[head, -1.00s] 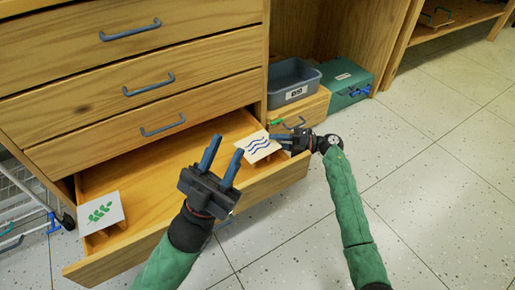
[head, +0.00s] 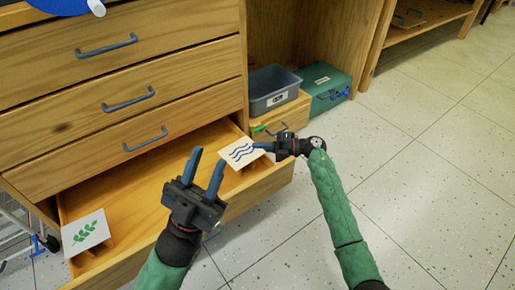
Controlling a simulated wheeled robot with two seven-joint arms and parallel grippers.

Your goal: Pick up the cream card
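A cream card (head: 241,153) with blue wavy lines rests at the right end of the open bottom drawer (head: 150,186). A paler card (head: 86,233) with a green leaf sprig lies at the drawer's left end. My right gripper (head: 258,146) is at the cream card's right edge, with a blue finger overlapping that edge. Its fingers are seen side-on, so I cannot tell whether they are closed on the card. My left gripper (head: 208,160) is open and empty, above the drawer and left of the cream card.
A grey bin (head: 275,92) stands on a small wooden drawer unit (head: 284,120) behind my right gripper. A teal case (head: 326,88) is beside it. Closed drawers (head: 120,95) rise above the open one. A blue object (head: 60,4) shows at top left. The floor at right is clear.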

